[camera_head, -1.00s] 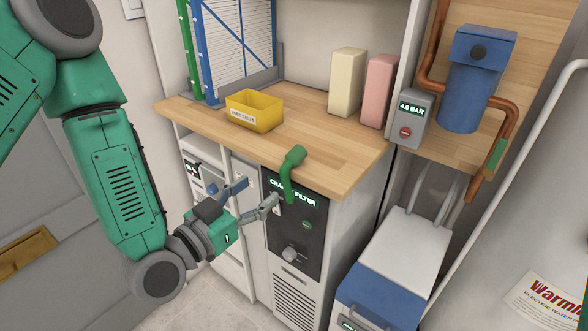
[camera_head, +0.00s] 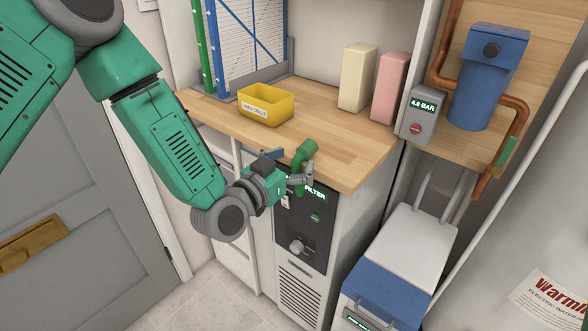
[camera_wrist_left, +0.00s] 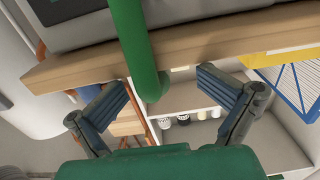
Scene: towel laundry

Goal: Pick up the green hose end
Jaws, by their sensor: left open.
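The green hose end (camera_head: 305,150) hangs at the front edge of the wooden counter, above the dark filter panel. In the left wrist view the green hose (camera_wrist_left: 135,45) comes down from the top and its rounded end lies between the two open fingers, with a gap on both sides. My left gripper (camera_head: 290,167) is open at the counter edge, its fingers close around the hose; it also shows in the left wrist view (camera_wrist_left: 165,85). The gripper partly hides the lower hose in the head view. My right gripper is not in view.
The wooden counter (camera_head: 345,155) holds a yellow bin (camera_head: 266,107), a cream block (camera_head: 357,77) and a pink block (camera_head: 390,87). The filter cabinet (camera_head: 300,245) stands below. A blue and white unit (camera_head: 415,245) stands at right. The counter's front middle is clear.

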